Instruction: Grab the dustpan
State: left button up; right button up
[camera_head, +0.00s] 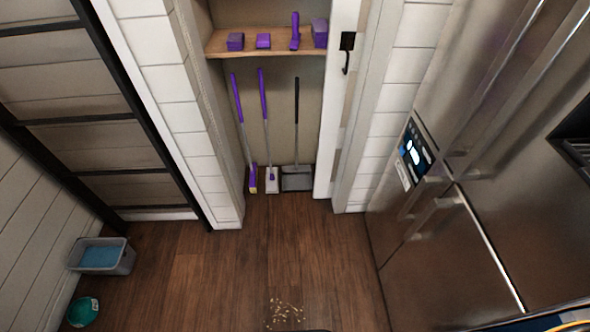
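The dustpan (297,181) is a grey pan with a long dark upright handle (297,120). It stands on the floor at the right of an open closet niche, leaning against the back wall. Beside it on the left stand two tools with purple handles, a white-headed one (271,180) and a purple and yellow-headed one (252,179). Neither of my grippers is in the head view.
A wooden shelf (265,42) with purple items crosses the niche. An open white door (341,100) borders its right side. Crumbs (284,312) lie on the wooden floor. A grey bin (103,256) stands left, the steel fridge (440,262) right. The middle floor is otherwise clear.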

aim_at(296, 178)
jog(key=i+j, duration=0.25)
jog(key=i, duration=0.15)
jog(key=i+j, duration=0.2)
jog(key=i, duration=0.2)
jog(key=i+j, duration=0.25)
jog(key=i, duration=0.15)
jog(key=j+u, duration=0.05)
